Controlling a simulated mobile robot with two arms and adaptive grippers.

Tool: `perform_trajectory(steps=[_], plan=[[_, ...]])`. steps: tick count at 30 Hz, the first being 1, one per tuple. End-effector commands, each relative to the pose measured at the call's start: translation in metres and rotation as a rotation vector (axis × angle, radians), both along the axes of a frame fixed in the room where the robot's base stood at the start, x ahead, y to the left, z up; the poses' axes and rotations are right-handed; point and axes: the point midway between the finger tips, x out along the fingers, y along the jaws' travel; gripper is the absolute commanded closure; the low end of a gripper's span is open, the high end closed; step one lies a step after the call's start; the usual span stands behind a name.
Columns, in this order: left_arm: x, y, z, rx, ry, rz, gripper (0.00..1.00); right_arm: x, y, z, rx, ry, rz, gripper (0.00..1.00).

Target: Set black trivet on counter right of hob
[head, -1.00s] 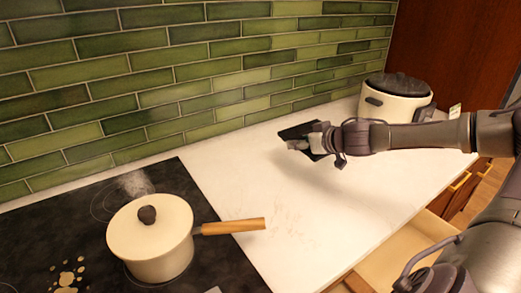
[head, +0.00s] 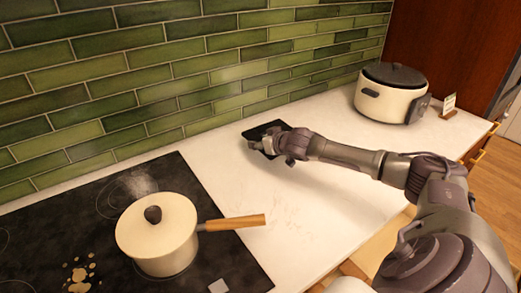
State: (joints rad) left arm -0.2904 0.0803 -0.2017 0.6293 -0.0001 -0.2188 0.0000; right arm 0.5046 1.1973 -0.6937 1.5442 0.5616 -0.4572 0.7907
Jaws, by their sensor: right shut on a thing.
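The black trivet (head: 262,131) is a flat dark plate, at the back of the white counter (head: 233,188) to the right of the hob. My right gripper (head: 266,145) is shut on its near edge and covers part of it. I cannot tell whether the trivet touches the counter or is just above it. The black hob (head: 60,221) fills the lower left. My left gripper is not in view.
A cream pot (head: 160,245) with a lid stands on the hob, its wooden handle (head: 236,222) reaching over the counter. A cream rice cooker (head: 390,100) and a small card (head: 449,103) stand at the back right. Green tiles (head: 190,75) line the back.

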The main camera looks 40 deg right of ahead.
Motion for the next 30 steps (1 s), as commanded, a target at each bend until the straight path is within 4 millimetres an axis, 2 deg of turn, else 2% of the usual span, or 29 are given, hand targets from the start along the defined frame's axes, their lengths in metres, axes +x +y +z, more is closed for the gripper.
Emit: perform_trajectory(steps=[9, 17, 18, 21, 22, 30], plan=[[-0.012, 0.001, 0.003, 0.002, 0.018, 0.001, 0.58, 0.001, 0.0, -0.036, -0.001, -0.001, 0.0, 1.0], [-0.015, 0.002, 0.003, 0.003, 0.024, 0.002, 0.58, 0.0, 0.0, -0.039, -0.002, -0.002, 0.0, 1.0], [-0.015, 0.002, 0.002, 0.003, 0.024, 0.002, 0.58, 0.0, 0.0, -0.041, 0.0, 0.002, -0.001, 0.44], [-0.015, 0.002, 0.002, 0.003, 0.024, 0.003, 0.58, 0.0, 0.0, -0.041, 0.0, 0.002, -0.001, 0.27], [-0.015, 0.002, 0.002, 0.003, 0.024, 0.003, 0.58, 0.0, 0.0, -0.041, 0.0, 0.002, -0.001, 0.25], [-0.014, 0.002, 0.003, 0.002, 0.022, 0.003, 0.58, 0.0, 0.0, -0.041, 0.0, 0.001, -0.001, 0.25]])
